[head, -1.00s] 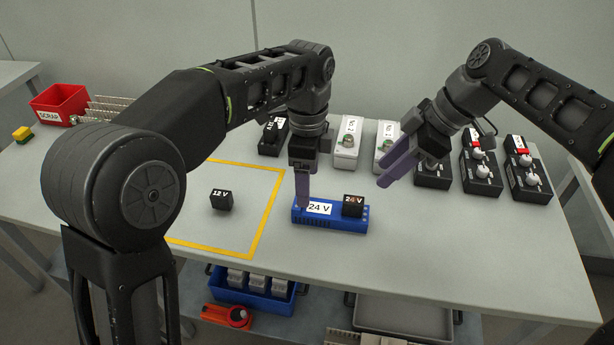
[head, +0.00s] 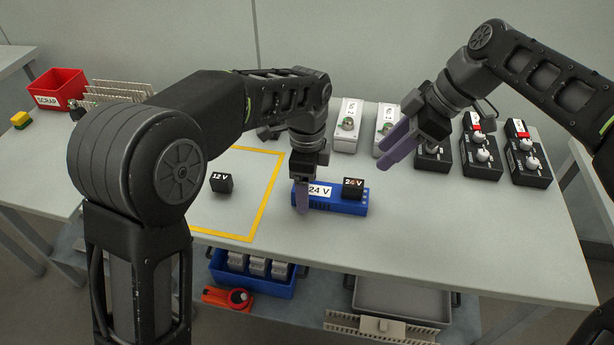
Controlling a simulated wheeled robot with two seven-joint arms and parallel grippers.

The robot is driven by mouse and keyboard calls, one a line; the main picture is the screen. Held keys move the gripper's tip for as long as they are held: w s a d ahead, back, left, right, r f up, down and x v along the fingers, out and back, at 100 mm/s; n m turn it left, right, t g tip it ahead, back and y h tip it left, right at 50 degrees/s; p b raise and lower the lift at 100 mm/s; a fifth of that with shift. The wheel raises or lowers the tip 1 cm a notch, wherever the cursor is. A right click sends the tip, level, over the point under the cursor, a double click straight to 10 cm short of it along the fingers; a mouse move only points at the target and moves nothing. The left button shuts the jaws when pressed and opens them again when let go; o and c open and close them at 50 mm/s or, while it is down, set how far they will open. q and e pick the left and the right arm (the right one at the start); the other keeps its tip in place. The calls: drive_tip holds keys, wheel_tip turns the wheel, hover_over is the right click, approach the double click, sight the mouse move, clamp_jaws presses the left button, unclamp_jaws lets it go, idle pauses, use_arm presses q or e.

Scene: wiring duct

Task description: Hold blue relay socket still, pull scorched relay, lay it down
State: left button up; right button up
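The blue relay socket (head: 335,205) lies on the table, with a white 24 V label on its left part. A black relay marked 24 V (head: 353,188) is seated on its right part; scorching is too small to make out. My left gripper (head: 302,196) is down at the socket's left end, one purple finger in front of its front face. The other finger is hidden, so its grip is unclear. My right gripper (head: 394,151) is open and empty, above the table to the right of the relay.
A black 12 V block (head: 222,183) stands inside a yellow taped outline (head: 265,205) left of the socket. White switch boxes (head: 347,128) and black switch boxes (head: 482,158) stand behind. A red SCRAP bin (head: 57,90) is far left. Bare table lies right of the socket.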

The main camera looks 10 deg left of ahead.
use_arm(q)
clamp_jaws()
idle(1.4)
idle(0.5)
